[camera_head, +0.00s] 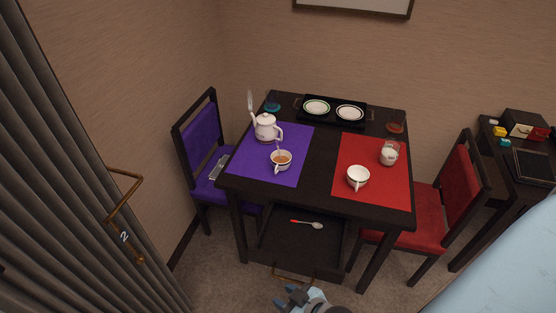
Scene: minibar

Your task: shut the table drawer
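The table drawer (285,251) is pulled out below the front of the dark table (307,195). A spoon with a red handle (307,224) lies inside it. The drawer has a brass-coloured bar handle (292,276) on its front. My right gripper (290,297) is at the bottom edge of the head view, just below the handle in the picture. I cannot tell whether it touches the handle or whether its fingers are apart. My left gripper is out of view.
A purple chair (202,138) stands left of the table and a red chair (460,187) right of it. A teapot (265,127), cups, a glass and a tray with plates stand on the table. A grey curtain (70,150) fills the left side.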

